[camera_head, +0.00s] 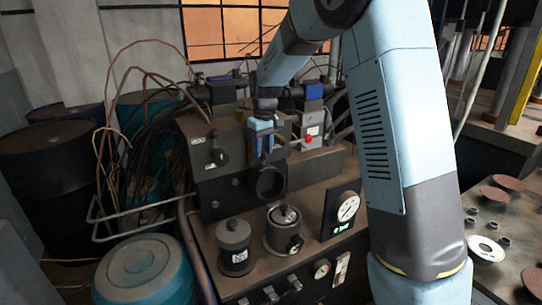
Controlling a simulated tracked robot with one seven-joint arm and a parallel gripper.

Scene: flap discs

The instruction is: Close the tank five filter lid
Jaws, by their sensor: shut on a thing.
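A dark round piece (268,184), which looks like the filter lid, stands on edge facing forward, against or near the tank block's front. The fingertips are small and partly dark, so the exact contact is unclear.
A lever (216,152) sits on the block's face and a red knob (308,139) lies right of my gripper. Several blue drums stand left. Flap discs lie on a table (513,235) at right.

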